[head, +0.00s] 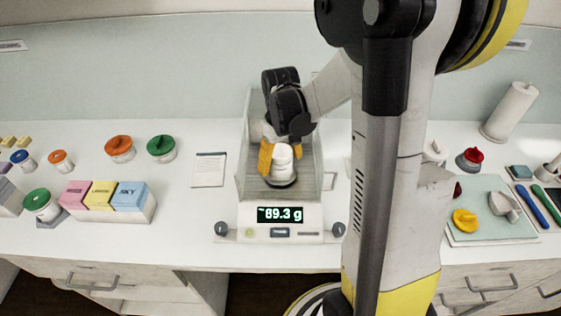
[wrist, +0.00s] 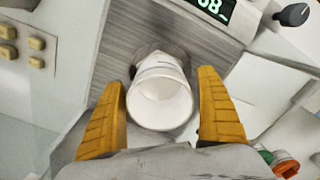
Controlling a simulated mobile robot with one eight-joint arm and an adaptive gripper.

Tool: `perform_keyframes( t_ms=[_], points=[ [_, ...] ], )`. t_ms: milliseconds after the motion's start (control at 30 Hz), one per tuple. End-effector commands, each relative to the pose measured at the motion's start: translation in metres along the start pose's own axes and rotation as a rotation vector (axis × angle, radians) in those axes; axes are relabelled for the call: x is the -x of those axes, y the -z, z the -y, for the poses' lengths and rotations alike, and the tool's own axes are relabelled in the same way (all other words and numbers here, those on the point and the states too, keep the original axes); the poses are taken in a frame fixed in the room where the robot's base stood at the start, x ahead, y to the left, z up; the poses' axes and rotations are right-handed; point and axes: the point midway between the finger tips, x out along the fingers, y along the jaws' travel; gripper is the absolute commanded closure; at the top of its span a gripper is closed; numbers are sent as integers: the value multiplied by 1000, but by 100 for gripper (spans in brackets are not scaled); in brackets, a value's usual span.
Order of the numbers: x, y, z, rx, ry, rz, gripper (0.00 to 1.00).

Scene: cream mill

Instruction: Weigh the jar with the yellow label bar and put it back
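A white round jar (head: 283,153) stands on the dark round pan of the scale (head: 281,234), inside its clear-walled weighing bay. No yellow label bar shows on its visible side. In the wrist view the white jar (wrist: 161,100) sits between my two orange fingers. My gripper (head: 281,158) reaches down into the bay from above and behind. It is open around the jar, with a gap on each side in the wrist view (wrist: 162,80). The scale display (head: 281,214) reads 89.3 g, with a small mark before the digits.
Left of the scale are a white card (head: 209,169), a rack of pink, yellow and blue blocks (head: 126,211), and several jars with coloured lids, including a green one (head: 161,146). A pale tray (head: 491,235) with yellow and grey pieces lies right of my arm.

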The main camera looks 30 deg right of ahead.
Motion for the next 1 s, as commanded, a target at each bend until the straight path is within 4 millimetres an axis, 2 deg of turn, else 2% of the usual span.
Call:
perform_keyframes(
  t_ms=[167,267,600,700,833,1000],
  points=[
    [3,0,0,0,0,0,15],
    [15,0,0,0,0,0,15],
    [88,0,0,0,0,0,15],
    [104,0,0,0,0,0,15],
    [117,0,0,0,0,0,15],
    [121,0,0,0,0,0,15]
  ],
)
